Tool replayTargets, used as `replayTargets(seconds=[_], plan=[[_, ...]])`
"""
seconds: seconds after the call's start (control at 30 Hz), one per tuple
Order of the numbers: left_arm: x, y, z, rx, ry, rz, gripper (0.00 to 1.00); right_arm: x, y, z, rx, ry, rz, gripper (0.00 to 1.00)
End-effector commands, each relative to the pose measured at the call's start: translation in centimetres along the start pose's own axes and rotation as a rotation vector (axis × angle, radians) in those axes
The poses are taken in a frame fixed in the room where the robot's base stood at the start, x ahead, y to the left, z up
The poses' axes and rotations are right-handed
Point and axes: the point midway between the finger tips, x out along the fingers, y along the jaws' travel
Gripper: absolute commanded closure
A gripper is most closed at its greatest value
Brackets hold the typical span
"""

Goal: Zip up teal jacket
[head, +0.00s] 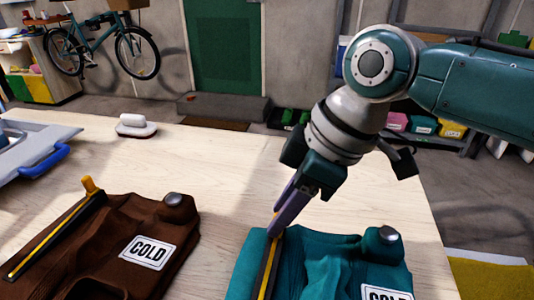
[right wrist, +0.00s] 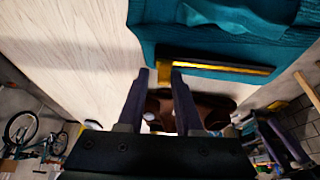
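The teal jacket (head: 335,262) lies at the front right of the table, cut off by the lower picture edge. It fills the top of the right wrist view (right wrist: 210,40). A dark and yellow zipper track (head: 266,272) runs along its left side. In the right wrist view a yellow pull (right wrist: 163,74) stands at one end of the track. My right gripper (head: 276,228) points down at the far end of the track. Its fingertips (right wrist: 160,74) are apart around the pull, with a small gap visible beside it. Dark finger-like parts at the right wrist view's right side look like my left gripper (right wrist: 284,142).
A brown jacket (head: 115,235) with its own track and upright yellow pull (head: 91,186) lies to the left. The table between the jackets is clear.

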Motion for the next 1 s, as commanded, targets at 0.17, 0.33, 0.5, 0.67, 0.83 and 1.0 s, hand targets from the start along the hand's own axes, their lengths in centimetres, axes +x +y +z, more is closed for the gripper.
replayTargets(seconds=[0.17, 0.33, 0.5, 0.67, 0.83, 1.0], plan=[[0.0, 0.0, 0.0, 0.001, 0.000, -0.001, 0.50, 0.0, -0.1, 0.0, 0.000, 0.000, -0.002, 0.50], [0.0, 0.0, 0.0, 0.001, 0.000, -0.001, 0.50, 0.0, -0.1, -0.1, 0.000, 0.001, -0.003, 0.50], [-0.4, 0.0, -0.1, 0.001, 0.000, 0.000, 0.50, -1.4, -0.1, -0.2, -0.001, 0.003, -0.002, 0.50], [-1.1, 0.0, -0.3, -0.002, 0.000, 0.002, 0.50, -4.6, 0.0, -0.1, -0.002, 0.002, 0.001, 0.50], [-1.4, 0.1, -0.5, -0.007, 0.001, 0.005, 0.50, -7.8, 0.0, -0.1, -0.002, 0.001, 0.001, 0.50], [-1.5, 0.2, -0.5, -0.009, 0.001, 0.007, 0.50, -9.6, 0.0, -0.1, 0.000, 0.001, 0.000, 0.50]])
